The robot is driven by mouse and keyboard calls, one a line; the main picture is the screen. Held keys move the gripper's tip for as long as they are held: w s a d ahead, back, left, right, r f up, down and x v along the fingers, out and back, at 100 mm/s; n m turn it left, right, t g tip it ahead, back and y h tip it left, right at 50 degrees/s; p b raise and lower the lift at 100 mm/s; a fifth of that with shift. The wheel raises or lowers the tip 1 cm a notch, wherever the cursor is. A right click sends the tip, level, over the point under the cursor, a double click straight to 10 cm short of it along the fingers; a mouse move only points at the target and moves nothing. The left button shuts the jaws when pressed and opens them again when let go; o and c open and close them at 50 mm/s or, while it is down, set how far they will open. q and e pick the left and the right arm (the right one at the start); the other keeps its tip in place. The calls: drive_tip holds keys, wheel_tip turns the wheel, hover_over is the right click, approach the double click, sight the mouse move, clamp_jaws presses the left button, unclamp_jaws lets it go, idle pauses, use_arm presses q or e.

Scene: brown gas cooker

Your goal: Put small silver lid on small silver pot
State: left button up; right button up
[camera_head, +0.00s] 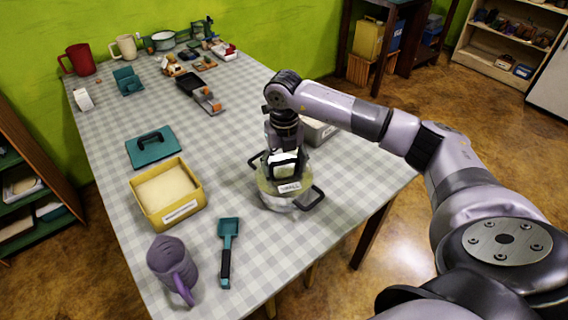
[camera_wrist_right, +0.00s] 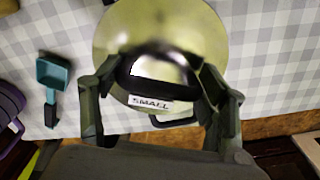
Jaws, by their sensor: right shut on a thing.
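The small silver lid (camera_head: 268,187) is at the front right of the table, under my right gripper (camera_head: 284,168). The lid fills the top middle of the right wrist view (camera_wrist_right: 205,35), with a dark handle and a label reading SMALL. My right gripper is shut on the lid from above, its fingers on either side of the handle. The small silver pot (camera_head: 284,204) stands on the table directly below the lid, two dark handles sticking out. The lid covers its opening; whether it is fully seated I cannot tell. My left gripper is out of view.
A grey box (camera_head: 318,132) stands close behind the pot.

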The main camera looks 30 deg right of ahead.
drive_tip(key=o, duration=1.3)
wheel_tip(320, 180, up, 12)
drive_tip(key=shift+r, duration=0.1)
idle(0.3)
